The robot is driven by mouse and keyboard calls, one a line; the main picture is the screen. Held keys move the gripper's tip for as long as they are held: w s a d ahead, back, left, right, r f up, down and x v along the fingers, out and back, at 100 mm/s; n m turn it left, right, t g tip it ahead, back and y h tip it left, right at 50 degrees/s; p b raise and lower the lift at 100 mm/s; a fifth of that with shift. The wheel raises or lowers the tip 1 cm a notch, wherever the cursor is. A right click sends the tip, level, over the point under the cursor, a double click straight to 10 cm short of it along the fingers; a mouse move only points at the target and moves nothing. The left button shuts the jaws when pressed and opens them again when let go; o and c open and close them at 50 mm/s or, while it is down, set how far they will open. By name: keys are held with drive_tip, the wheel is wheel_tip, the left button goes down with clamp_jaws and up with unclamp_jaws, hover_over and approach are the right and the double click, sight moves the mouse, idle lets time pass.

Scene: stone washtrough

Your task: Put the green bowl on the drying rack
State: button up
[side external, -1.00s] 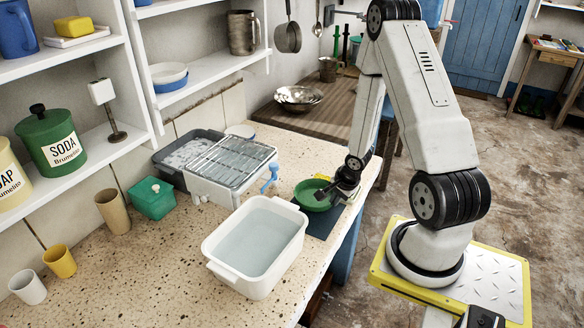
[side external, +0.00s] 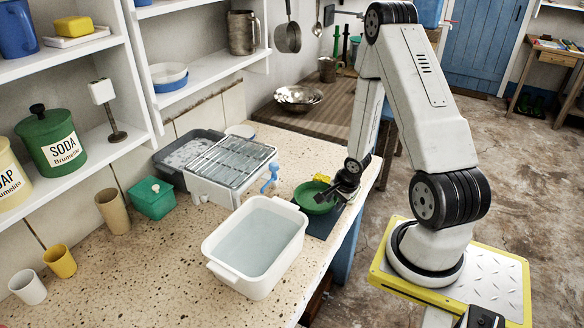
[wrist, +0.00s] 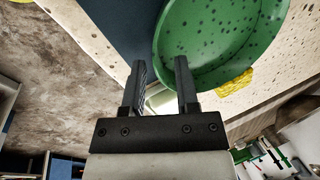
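The green bowl (side external: 314,199) sits upright on a dark mat (side external: 328,226) near the counter's front edge. It also shows speckled in the wrist view (wrist: 222,40), ahead and to the right. My gripper (side external: 332,191) is low at the bowl's right side. In the wrist view my gripper (wrist: 160,66) has its fingers apart with nothing clasped. The right fingertip overlaps the bowl's near edge; I cannot tell if it touches. The drying rack (side external: 230,160), metal bars on a white base, stands left of and behind the bowl and looks empty.
A white basin of water (side external: 252,249) stands left of the bowl, in front of the rack. A yellow object (side external: 322,178) lies just behind the bowl. A blue tap-like handle (side external: 270,178) sits at the rack's right.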

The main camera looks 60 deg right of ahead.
drive_tip(key=shift+f, duration=0.1)
drive_tip(key=v, duration=0.7)
drive_tip(key=shift+a+r, duration=0.15)
drive_tip(key=shift+r, duration=0.2)
idle(0.4)
idle(0.5)
